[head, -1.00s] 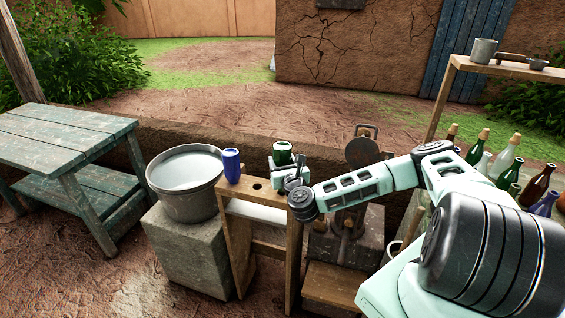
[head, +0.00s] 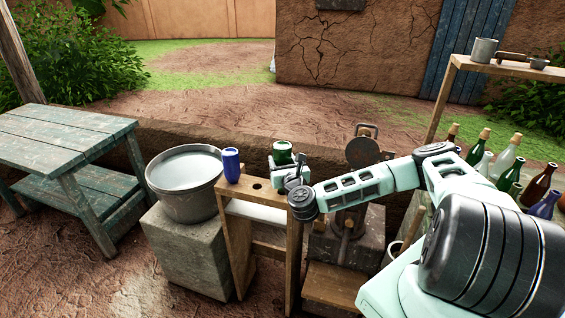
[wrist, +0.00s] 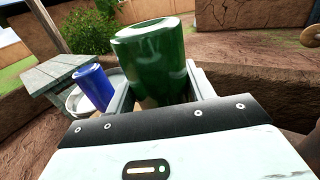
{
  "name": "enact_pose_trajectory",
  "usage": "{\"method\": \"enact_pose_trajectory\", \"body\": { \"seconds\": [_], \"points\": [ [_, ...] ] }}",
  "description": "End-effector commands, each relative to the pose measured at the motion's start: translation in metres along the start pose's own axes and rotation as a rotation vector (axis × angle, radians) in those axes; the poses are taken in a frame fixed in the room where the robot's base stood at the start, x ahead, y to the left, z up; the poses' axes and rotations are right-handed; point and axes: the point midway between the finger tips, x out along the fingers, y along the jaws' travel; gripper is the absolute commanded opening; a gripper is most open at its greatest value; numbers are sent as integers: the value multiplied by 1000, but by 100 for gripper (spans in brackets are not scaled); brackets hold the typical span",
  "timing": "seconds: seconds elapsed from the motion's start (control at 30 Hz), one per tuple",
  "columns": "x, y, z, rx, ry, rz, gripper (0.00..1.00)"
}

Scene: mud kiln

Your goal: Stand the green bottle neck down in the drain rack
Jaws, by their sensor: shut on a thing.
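The green bottle (head: 282,153) is held upside down, base up, in my gripper (head: 284,168), above the right part of the wooden drain rack (head: 233,191). In the wrist view the green bottle (wrist: 158,62) stands between the two fingers of my gripper (wrist: 160,88), which are shut on it. Its neck is hidden behind the gripper, so I cannot tell whether it is in a hole. A blue bottle (head: 231,164) stands base up in the rack's left part; it also shows in the wrist view (wrist: 92,88). An empty hole (head: 257,186) lies between the two bottles.
A metal tub of water (head: 187,180) on a stone block is left of the rack. Several bottles (head: 510,172) stand at the right, below a wooden shelf (head: 500,68). A green table (head: 65,137) is far left. A round-plated metal device (head: 362,152) stands right of the rack.

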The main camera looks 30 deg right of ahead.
Motion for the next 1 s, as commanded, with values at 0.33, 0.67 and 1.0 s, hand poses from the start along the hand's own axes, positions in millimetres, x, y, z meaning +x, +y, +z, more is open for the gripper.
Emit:
{"method": "enact_pose_trajectory", "body": {
  "seconds": [0.33, 0.67, 1.0],
  "points": [
    [0, 0, -3, 0, -1, 0, 26],
    [0, 0, -13, 0, -1, 0, 26],
    [0, 0, -22, 0, -1, 0, 26]
  ]
}}
